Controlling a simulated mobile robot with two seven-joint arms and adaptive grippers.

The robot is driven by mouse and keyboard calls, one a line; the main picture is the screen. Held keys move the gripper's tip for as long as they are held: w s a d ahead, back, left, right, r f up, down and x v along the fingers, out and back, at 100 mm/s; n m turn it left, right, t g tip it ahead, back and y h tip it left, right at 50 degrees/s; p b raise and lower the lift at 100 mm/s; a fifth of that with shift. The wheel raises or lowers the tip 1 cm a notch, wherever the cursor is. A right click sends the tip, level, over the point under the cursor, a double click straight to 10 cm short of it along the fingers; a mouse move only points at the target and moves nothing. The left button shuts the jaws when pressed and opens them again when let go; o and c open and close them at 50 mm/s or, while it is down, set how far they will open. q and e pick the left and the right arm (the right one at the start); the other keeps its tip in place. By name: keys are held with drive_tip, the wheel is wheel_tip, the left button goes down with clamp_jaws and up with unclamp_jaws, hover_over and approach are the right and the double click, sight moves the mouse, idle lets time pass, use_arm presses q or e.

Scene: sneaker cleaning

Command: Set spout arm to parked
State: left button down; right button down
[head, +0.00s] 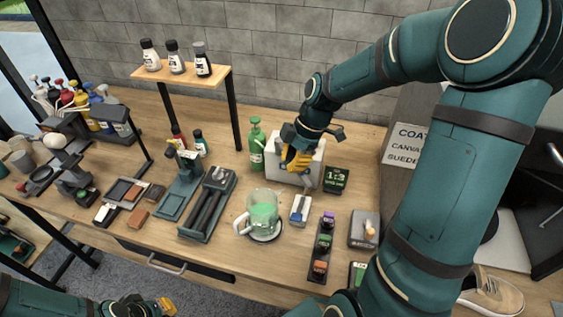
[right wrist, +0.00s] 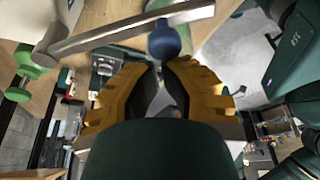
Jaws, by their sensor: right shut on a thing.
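The white dispenser box (head: 286,176) stands at the back of the table, right of the green pump bottle (head: 257,147). My right gripper (head: 297,160) is over its top, with yellow fingers pointing down, and it hides most of the top. In the right wrist view, the grey spout arm (right wrist: 105,38) crosses the top of the picture as a flat bar. A blue knob (right wrist: 164,40) on it sits at the tips of my right gripper (right wrist: 162,72), which is shut on the knob. My left gripper (head: 160,307) is low at the bottom left, away from the table; its jaw state is unclear.
A glass jug (head: 263,212) with green liquid stands in front of the box. A black sign reading 1:3 (head: 336,179) is right of it. A black tray (head: 207,205) lies left of the jug. A small shelf (head: 183,76) holds bottles at the back left.

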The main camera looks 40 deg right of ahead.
drive_tip(key=d+n+g+p, duration=0.1)
drive_tip(key=d+n+g, duration=0.1)
drive_tip(key=d+n, duration=0.5)
drive_tip(key=shift+d+g+p, duration=0.3)
drive_tip(key=shift+d+p, duration=0.05)
drive_tip(key=shift+d, duration=0.85)
drive_tip(key=shift+w, duration=0.1)
